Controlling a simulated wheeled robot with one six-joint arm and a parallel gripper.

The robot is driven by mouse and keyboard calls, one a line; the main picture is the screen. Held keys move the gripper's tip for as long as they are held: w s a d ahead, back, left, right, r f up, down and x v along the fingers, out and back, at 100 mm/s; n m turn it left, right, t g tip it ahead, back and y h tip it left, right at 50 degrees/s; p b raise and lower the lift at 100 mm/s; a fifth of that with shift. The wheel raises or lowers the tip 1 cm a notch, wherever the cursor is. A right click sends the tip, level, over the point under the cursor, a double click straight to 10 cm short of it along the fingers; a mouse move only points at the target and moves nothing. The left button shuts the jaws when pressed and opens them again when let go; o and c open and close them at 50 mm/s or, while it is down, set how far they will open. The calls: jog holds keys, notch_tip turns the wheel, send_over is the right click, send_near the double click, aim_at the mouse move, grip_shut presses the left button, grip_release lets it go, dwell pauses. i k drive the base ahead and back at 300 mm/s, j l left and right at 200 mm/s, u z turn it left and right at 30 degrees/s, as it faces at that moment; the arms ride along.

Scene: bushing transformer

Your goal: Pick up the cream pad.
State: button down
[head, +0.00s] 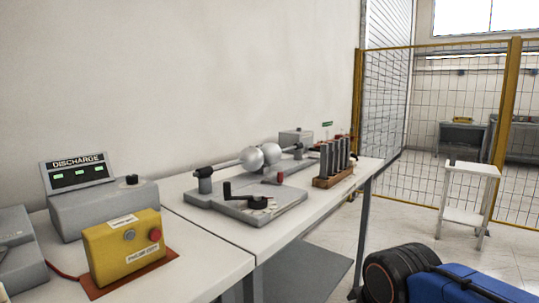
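I cannot make out a cream pad with certainty in the head view. My gripper is not in view. On the far end of the white bench (330,194) is a rack of dark upright blocks on a brown base (334,181). Small pale and red bits lie around it, too small to tell apart.
A yellow box (122,252) on a red-brown mat and a grey console marked DISCHARGE (98,204) stand at the near left. A small white stand (467,191) is on the floor at right, before a yellow-framed mesh fence (515,100).

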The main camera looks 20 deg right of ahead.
aim_at(352, 161)
jog(key=i+l+u, duration=0.1)
jog(key=l+u, duration=0.25)
jog(key=l, duration=1.2)
jog(key=k+l+u, duration=0.15)
jog(key=l+u, duration=0.15)
jog(key=l, duration=1.2)
